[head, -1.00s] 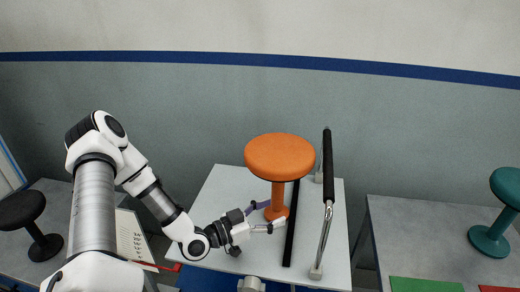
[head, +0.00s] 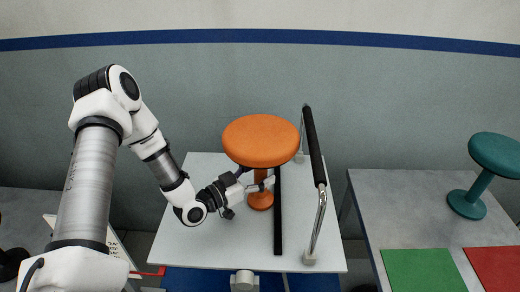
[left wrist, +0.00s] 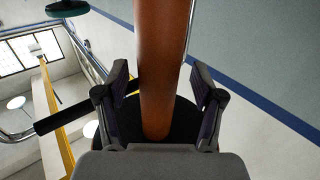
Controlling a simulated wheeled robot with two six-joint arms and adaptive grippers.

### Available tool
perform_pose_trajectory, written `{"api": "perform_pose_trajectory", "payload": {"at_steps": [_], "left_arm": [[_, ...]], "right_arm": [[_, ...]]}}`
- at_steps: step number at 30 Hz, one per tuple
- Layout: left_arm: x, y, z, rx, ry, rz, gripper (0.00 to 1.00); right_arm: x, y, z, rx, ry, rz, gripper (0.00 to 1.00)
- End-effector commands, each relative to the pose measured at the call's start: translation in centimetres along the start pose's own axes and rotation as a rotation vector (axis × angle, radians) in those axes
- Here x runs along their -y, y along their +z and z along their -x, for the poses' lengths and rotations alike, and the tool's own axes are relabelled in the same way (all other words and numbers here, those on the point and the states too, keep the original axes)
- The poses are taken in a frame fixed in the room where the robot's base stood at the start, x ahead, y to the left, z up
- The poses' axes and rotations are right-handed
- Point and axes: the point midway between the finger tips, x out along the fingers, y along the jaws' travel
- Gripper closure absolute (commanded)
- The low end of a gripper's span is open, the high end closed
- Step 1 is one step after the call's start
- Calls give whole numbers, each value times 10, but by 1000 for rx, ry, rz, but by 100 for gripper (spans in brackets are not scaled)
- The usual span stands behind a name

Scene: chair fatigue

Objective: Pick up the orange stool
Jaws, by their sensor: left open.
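The orange stool (head: 261,140) stands upright on a white table (head: 205,245), with a round seat, a thin stem and a round base. My left gripper (head: 266,183) is open at the stem, under the seat. In the left wrist view the orange stem (left wrist: 162,70) runs between the two open fingers of my left gripper (left wrist: 162,95), with gaps on both sides. The seat hides part of the stem in the head view. My right gripper is not in view.
A black bar (head: 278,215) lies on the table just right of the stool. A black-and-chrome handle (head: 314,150) rises beyond it. A teal stool (head: 468,200) stands on a grey table at right, with green (head: 423,270) and red (head: 497,266) mats.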

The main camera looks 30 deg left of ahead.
Motion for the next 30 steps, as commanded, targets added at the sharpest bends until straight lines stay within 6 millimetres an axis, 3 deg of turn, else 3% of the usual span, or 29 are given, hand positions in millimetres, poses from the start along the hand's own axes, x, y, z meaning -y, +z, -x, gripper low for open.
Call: {"api": "perform_pose_trajectory", "payload": {"at_steps": [7, 8, 12, 13, 14, 25, 30], "left_arm": [[0, 0, -4, -1, -1, 2, 32], [0, 0, -4, -1, -1, 2, 36], [0, 0, -4, -1, 0, 1, 85], [0, 0, -4, -1, 0, 1, 96], [0, 0, -4, -1, 0, 1, 100], [0, -4, -5, -5, 0, 0, 100], [0, -15, -5, -6, 0, 0, 100]], "right_arm": [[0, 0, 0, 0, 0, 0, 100], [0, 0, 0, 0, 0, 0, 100], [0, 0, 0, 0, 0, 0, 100], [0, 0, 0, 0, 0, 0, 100], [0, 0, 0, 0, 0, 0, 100], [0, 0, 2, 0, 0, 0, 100], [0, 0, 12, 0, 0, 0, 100]]}}
